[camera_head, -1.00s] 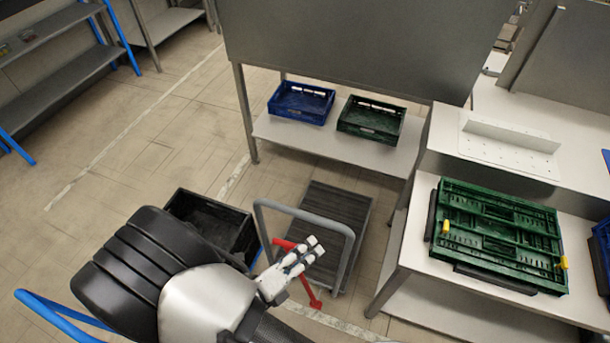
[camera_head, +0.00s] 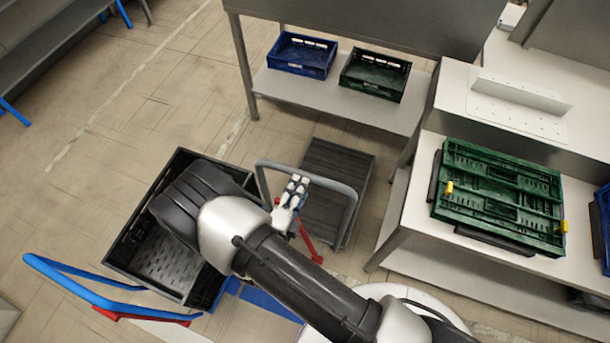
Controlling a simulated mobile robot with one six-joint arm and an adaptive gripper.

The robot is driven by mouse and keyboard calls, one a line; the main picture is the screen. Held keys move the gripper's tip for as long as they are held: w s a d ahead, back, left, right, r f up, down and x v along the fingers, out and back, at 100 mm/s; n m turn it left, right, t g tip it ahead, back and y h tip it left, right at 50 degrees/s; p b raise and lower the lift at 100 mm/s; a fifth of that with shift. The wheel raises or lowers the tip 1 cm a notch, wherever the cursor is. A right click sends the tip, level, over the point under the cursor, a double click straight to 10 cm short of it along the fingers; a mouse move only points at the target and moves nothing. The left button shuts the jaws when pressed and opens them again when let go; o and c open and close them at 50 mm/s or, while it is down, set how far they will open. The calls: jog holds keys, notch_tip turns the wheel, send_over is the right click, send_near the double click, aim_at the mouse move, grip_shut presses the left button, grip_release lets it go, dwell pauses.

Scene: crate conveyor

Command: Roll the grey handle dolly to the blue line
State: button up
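The grey handle dolly (camera_head: 323,206) stands on the floor in the middle, with a dark ribbed deck and a raised grey tube handle (camera_head: 328,182) on its near side. My gripper (camera_head: 297,184) is at the top bar of that handle, its pale fingertips overlapping the bar in the picture. Whether the fingers close around the bar cannot be made out. A blue strip (camera_head: 268,302) shows on the floor near the bottom, partly hidden by my arm; it looks like the blue line.
A black crate (camera_head: 128,240) sits left of my arm, beside a blue handle (camera_head: 75,290). A table with a low shelf (camera_head: 330,101) holds blue (camera_head: 302,56) and green (camera_head: 374,76) crates behind the dolly. A workbench (camera_head: 405,220) with green crates stands right.

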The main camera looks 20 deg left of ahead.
aim_at(305, 176)
jog(key=x, duration=0.6)
jog(key=shift+w+b, duration=0.1)
jog(key=shift+b, duration=0.25)
grip_shut()
dwell(0.4)
